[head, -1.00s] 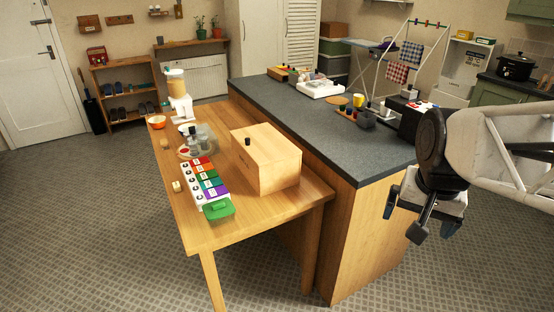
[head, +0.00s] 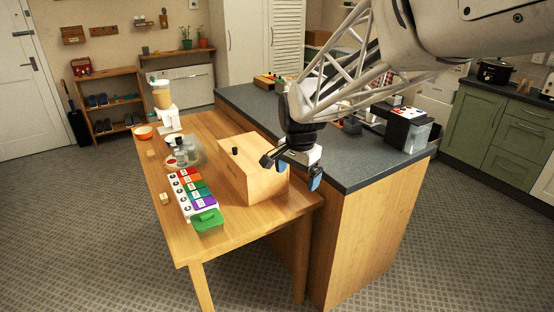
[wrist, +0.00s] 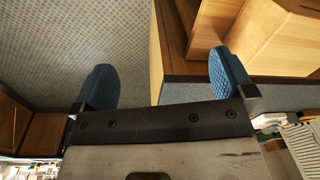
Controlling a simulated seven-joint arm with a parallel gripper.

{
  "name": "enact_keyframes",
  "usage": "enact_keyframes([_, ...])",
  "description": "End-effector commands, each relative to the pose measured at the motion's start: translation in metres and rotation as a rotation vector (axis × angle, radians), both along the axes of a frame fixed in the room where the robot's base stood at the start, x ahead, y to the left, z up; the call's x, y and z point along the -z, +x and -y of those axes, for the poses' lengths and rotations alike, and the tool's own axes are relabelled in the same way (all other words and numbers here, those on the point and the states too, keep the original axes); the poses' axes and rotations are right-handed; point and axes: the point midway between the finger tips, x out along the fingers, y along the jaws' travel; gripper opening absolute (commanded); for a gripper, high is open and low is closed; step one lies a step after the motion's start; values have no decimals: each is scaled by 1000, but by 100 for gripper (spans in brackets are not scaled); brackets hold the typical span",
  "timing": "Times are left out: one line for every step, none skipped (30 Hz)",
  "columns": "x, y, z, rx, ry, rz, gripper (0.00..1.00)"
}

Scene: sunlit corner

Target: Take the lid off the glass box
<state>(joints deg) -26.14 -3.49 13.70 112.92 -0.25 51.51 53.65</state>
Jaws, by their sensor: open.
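My gripper (head: 298,167) hangs beside the right end of the wooden box, above the gap near the table and counter edge. It is to the right of the green-lidded box and higher. In the wrist view my gripper (wrist: 165,77) has its two blue fingers wide apart with nothing between them. The green lid is not seen there.
A wooden box (head: 250,178) with a black knob stands between my gripper and the green-lidded box. A row of coloured compartments (head: 190,188) adjoins the green lid. A dark counter (head: 350,172) rises behind the table (head: 240,222). The table's front right is clear.

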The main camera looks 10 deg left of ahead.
Motion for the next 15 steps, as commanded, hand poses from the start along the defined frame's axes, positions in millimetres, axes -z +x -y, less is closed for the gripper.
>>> enact_keyframes([8, 6, -16, 10, -1, -8, 100])
enact_keyframes([12, 10, -25, 19, -1, -11, 100])
enact_keyframes([17, 14, -37, 30, -1, -16, 100])
enact_keyframes([20, 17, -46, 41, 0, -18, 100])
enact_keyframes([25, 20, -55, 49, -1, -23, 100])
enact_keyframes([30, 23, -68, 60, -1, -26, 100])
enact_keyframes([35, 26, -77, 71, -1, -29, 100])
enact_keyframes([39, 28, -86, 80, -2, -32, 100])
enact_keyframes([45, 31, -99, 91, -2, -35, 100])
enact_keyframes([50, 33, -108, 102, -2, -40, 100])
enact_keyframes([55, 35, -117, 110, -3, -42, 100])
enact_keyframes([62, 37, -130, 122, -3, -46, 100])
enact_keyframes([66, 39, -139, 133, -4, -48, 100])
enact_keyframes([71, 40, -149, 141, -4, -51, 100])
enact_keyframes([79, 41, -162, 153, -5, -55, 100])
